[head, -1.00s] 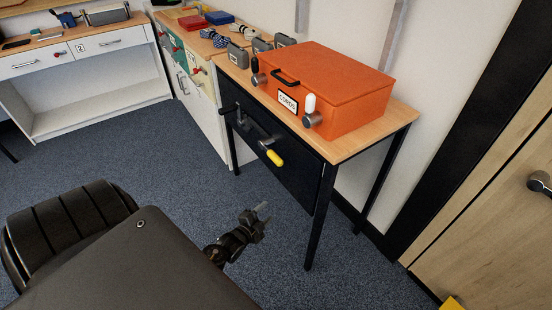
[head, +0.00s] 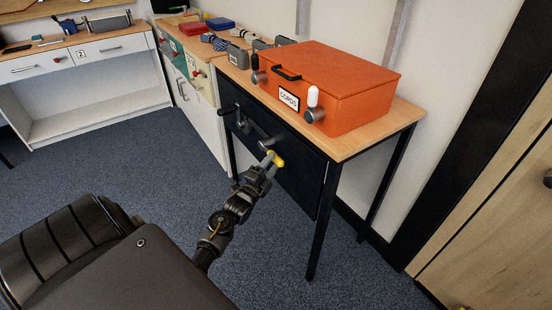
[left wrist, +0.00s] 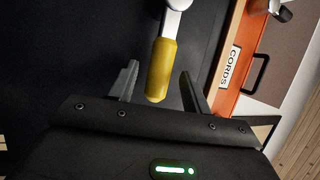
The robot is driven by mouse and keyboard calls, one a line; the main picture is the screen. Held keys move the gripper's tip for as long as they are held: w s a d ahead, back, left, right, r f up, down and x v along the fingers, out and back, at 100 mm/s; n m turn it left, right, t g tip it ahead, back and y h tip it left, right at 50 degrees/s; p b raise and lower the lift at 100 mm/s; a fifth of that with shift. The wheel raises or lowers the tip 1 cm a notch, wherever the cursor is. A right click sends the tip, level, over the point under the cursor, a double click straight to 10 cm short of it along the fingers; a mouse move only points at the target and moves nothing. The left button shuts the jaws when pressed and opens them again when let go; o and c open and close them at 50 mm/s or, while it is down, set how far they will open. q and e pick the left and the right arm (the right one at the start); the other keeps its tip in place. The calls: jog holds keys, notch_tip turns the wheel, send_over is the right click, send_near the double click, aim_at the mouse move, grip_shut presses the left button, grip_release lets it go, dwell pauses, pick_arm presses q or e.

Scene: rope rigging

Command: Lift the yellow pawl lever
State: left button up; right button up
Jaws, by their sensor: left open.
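The yellow pawl lever (head: 276,158) sticks out from a grey round pivot on the dark front panel below the tabletop. In the left wrist view the yellow handle (left wrist: 161,70) hangs from its pale metal end and its tip lies between my two fingers. My left gripper (head: 268,168) is open at the lever, with one finger on each side of the handle (left wrist: 158,85). Gaps show between the handle and both fingers. The gripper partly hides the lever in the head view. My right gripper is not in view.
A black crank (head: 238,118) sits on the same panel, left of the lever. An orange case (head: 345,85) labelled CORDS stands on the wooden tabletop (head: 408,113) above. Dark table legs (head: 322,225) stand to the right. The carpet in front is clear.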

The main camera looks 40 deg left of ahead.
aim_at(276, 158)
pick_arm(q)
jog(key=shift+x, duration=1.7)
grip_shut()
